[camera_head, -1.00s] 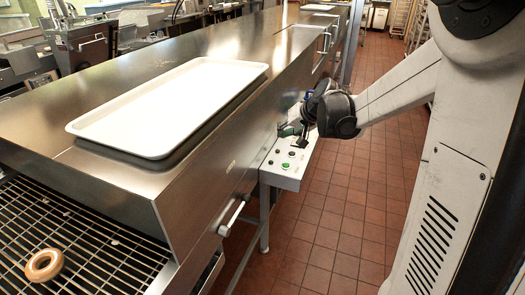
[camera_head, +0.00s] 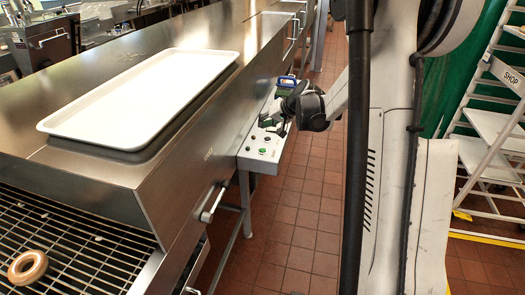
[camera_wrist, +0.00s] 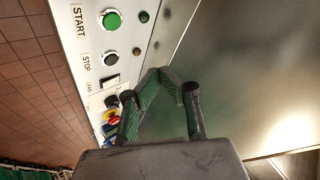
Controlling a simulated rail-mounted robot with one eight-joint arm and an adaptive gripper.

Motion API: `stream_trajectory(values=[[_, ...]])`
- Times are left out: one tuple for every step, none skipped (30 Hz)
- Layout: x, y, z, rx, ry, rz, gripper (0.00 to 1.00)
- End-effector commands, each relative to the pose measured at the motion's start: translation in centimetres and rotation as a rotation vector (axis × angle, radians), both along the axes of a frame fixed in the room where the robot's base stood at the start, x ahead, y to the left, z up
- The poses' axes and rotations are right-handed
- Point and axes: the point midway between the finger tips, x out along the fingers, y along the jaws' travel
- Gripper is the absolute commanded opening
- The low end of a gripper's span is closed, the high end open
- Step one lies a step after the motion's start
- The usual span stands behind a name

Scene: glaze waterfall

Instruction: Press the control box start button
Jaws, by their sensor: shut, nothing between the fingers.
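The white control box (camera_head: 250,161) is fixed on the side of the steel machine. Its green start button (camera_head: 264,149) shows on the top panel. In the wrist view the green button (camera_wrist: 111,20) sits beside the printed word START, at the upper left. A dark button labelled STOP (camera_wrist: 110,58), a black switch and a red knob (camera_wrist: 114,119) follow below it. My gripper (camera_wrist: 170,82) is shut and empty, in front of the steel wall beside the panel. In the head view my gripper (camera_head: 282,127) is over the far part of the box, apart from the start button.
A white tray (camera_head: 60,123) lies on the steel hood. A ring doughnut (camera_head: 27,266) lies on the wire conveyor (camera_head: 95,270). A steel handle (camera_head: 212,205) sticks out below the hood. White rack shelving (camera_head: 490,128) stands at the right. The tiled floor between is clear.

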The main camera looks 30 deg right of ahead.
Motion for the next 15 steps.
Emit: stream_trajectory(values=[[0.0,0.0,-0.1,0.000,0.000,0.000,0.00],[0.0,0.0,-0.2,0.000,0.000,0.000,0.00],[0.0,0.0,-0.3,0.000,0.000,0.000,0.00],[0.0,0.0,-0.4,0.000,0.000,0.000,0.00],[0.0,0.0,-0.6,0.000,0.000,0.000,0.00],[0.0,0.0,-0.9,0.000,0.000,0.000,0.00],[0.0,0.0,-1.1,0.000,0.000,0.000,0.00],[0.0,0.0,-1.3,0.000,0.000,0.000,0.00],[0.0,0.0,-1.7,0.000,0.000,0.000,0.00],[0.0,0.0,-2.0,0.000,0.000,0.000,0.00],[0.0,0.0,-2.4,0.000,0.000,0.000,0.00],[0.0,0.0,-2.8,0.000,0.000,0.000,0.00],[0.0,0.0,-3.2,0.000,0.000,0.000,0.00],[0.0,0.0,-3.6,0.000,0.000,0.000,0.00],[0.0,0.0,-4.1,0.000,0.000,0.000,0.00]])
